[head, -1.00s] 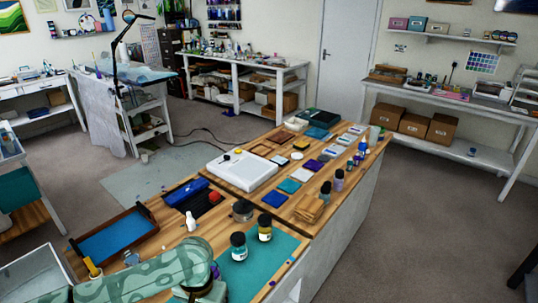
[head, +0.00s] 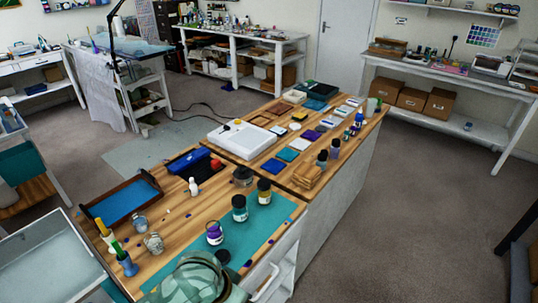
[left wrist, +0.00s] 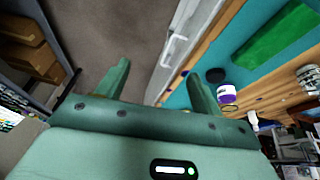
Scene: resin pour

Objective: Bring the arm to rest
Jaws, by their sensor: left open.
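My left gripper (left wrist: 165,82) is open, with its two green fingers spread and nothing between them in the left wrist view. The fingers point toward the front side of the wooden workbench and the floor. In the head view, part of my green left arm (head: 195,280) shows at the bottom edge, over the near corner of the teal mat (head: 262,222); its fingertips cannot be made out there. My right gripper is not in view.
A purple-labelled jar (head: 214,233) stands close to my left arm; it also shows in the left wrist view (left wrist: 228,96). Two more jars (head: 240,207) stand on the mat. Several cups and tools (head: 125,262) stand at left. The floor (head: 415,210) at right is clear.

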